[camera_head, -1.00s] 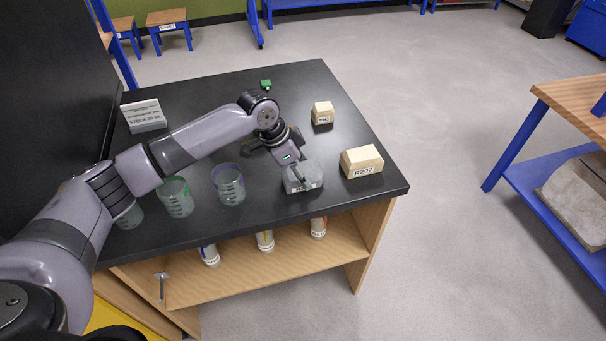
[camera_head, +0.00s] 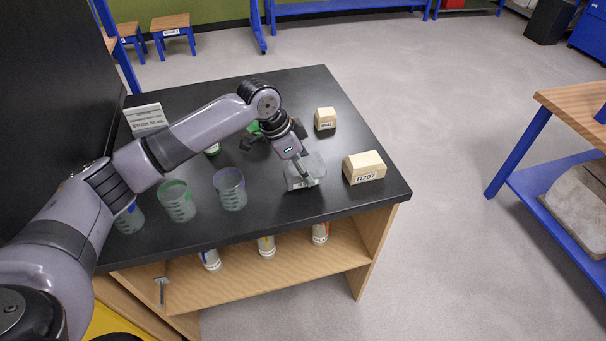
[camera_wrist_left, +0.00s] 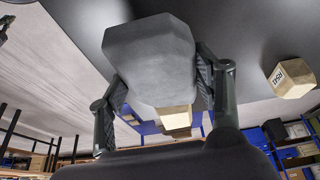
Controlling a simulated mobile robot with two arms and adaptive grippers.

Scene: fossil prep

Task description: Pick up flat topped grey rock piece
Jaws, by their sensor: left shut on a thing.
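The grey rock piece (camera_head: 312,167) is a faceted grey block with a label on its front side, at the front right of the black table. My left gripper (camera_head: 302,168) comes down on it from above and is shut on it. In the left wrist view the grey rock (camera_wrist_left: 150,60) fills the upper middle, between the two fingers of my left gripper (camera_wrist_left: 163,95). Its underside may be slightly above the tabletop; the contact is hard to tell. My right gripper is not in view.
A cream block labelled R207 (camera_head: 364,168) stands just right of the rock. A smaller cream block (camera_head: 325,119) is behind it. Beakers (camera_head: 230,190) (camera_head: 177,202) stand left along the front. A white sign (camera_head: 145,117) is at the back left. The table (camera_head: 355,205) ends close to the right.

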